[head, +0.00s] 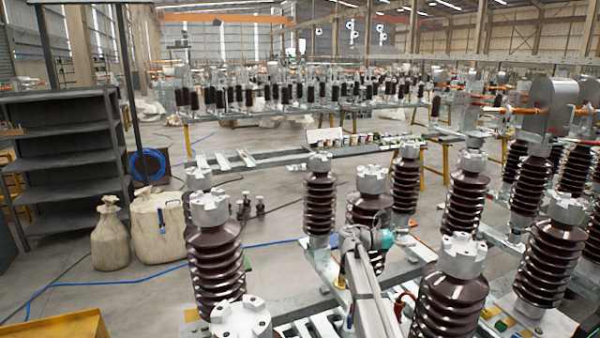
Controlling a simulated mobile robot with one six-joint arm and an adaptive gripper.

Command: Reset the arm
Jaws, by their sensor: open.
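My arm reaches up from the bottom of the head view, with a pale grey link and a teal-capped joint among the brown insulators. My gripper cannot be made out; the arm's far end and the insulators around it leave it hidden. Brown ribbed insulators with grey metal caps stand close on both sides of the arm: one at the left (217,262), one just behind the joint (369,208), and one at the front right (447,300).
More insulators (548,255) on metal frames crowd the right. A dark shelf (65,160), two pale sacks (111,235) and a blue hose coil (148,166) stand at the left. A yellow box (60,328) is at the lower left. Open floor (275,225) lies left of the middle.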

